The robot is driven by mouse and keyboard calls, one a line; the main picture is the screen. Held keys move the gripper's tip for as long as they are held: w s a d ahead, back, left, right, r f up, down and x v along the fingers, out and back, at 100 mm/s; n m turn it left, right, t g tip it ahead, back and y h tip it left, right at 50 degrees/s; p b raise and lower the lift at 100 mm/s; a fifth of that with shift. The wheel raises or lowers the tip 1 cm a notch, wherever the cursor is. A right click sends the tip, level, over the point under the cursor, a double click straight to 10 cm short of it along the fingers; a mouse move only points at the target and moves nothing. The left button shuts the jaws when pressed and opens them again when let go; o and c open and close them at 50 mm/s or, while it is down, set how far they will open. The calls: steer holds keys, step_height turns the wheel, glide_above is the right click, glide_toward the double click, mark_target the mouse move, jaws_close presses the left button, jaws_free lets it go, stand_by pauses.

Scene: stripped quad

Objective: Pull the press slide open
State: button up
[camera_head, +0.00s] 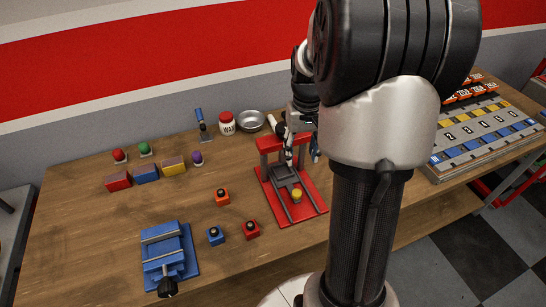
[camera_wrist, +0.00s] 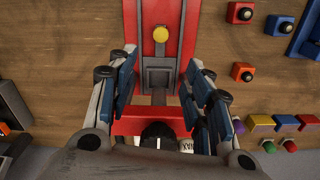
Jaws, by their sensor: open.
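The press (camera_head: 313,207) stands on the wooden table, with a red base, a red crossbar on posts and a dark slide (camera_head: 283,172) between grey rails. A yellow knob (camera_head: 296,196) sits at the near end of the press. In the wrist view, the knob (camera_wrist: 161,34) is at the top, with the grey slide plate (camera_wrist: 158,76) below it. My gripper (camera_wrist: 158,70) is open, its fingers apart on either side of the press's middle, with nothing between the pads visibly held. In the head view, my gripper (camera_head: 302,152) is above the press's rear, partly hidden by my arm.
A blue vise (camera_head: 166,250) and several knobbed blocks, including a red one (camera_head: 251,230), lie left of the press. A wax jar (camera_head: 227,123) and a metal bowl (camera_head: 251,121) stand behind. A numbered tray (camera_head: 470,135) is at right.

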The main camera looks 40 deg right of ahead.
mark_target(297, 193)
steer(key=f+b, duration=0.2)
steer(key=f, duration=0.6)
steer(key=f+b, duration=0.2)
steer(key=f, duration=0.7)
steer(key=shift+s+a+b, duration=0.15)
steer(key=shift+s+b, duration=0.05)
steer(key=shift+b, duration=0.2)
steer(key=shift+c, duration=0.2)
jaws_close()
